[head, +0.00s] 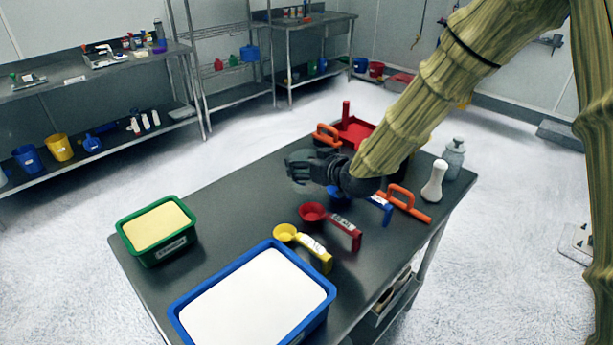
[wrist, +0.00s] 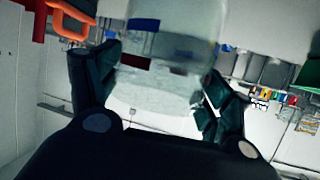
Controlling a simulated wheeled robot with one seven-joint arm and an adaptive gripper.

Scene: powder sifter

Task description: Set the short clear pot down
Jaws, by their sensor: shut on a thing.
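The short clear pot (wrist: 165,75) is see-through and shows in the wrist view between the two dark fingers of my gripper (wrist: 165,95). My gripper is shut on it. In the head view my gripper (head: 308,168) is above the middle of the dark table (head: 225,215). The pot is hard to make out there, as it is clear and mostly hidden by the fingers. I cannot tell the exact gap between the pot and the tabletop.
A red scoop (head: 331,222), a yellow scoop (head: 305,243) and a blue scoop (head: 375,204) lie nearby. A green tub (head: 157,250) and a blue tub (head: 318,305) stand left and front. The tabletop's left middle is clear.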

